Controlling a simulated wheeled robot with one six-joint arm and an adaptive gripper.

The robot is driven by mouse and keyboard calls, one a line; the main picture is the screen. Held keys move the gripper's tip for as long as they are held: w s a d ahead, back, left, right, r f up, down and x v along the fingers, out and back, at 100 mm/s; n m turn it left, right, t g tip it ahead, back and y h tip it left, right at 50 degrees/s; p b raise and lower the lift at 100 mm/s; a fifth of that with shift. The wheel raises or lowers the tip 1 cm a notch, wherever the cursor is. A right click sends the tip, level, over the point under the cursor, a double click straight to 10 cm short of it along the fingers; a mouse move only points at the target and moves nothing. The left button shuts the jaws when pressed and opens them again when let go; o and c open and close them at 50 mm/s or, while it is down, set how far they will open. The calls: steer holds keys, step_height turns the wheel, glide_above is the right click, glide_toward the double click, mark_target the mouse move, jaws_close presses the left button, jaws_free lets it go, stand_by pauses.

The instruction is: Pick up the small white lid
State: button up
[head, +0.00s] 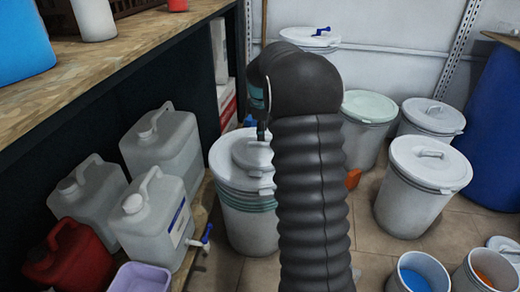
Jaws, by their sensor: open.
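A small pale lid-like disc (252,155) lies on top of a white drum (250,225) with greenish bands, left of centre; its right part is hidden by my arm. Another white lid (503,244) shows low at the right edge, partly cut off by the frame. My gripper (262,130) is just above the pale disc on the drum, mostly hidden behind my black ribbed arm. A thin dark finger points down near the disc. I cannot tell whether it touches. The gripper is open and I see nothing held.
White lidded drums (422,190) stand at right, beside a blue barrel (500,125). Open buckets (420,275) with blue and orange contents are at lower right. White jerrycans (150,225) and a red can (70,258) stand at left under a wooden bench (110,60). Some tiled floor is clear.

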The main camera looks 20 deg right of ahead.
mark_target(260, 148)
steer(key=f, duration=0.4)
steer(key=shift+w+d+f, duration=0.2)
steer(key=shift+d+f, duration=0.15)
steer(key=shift+f, duration=0.05)
jaws_close()
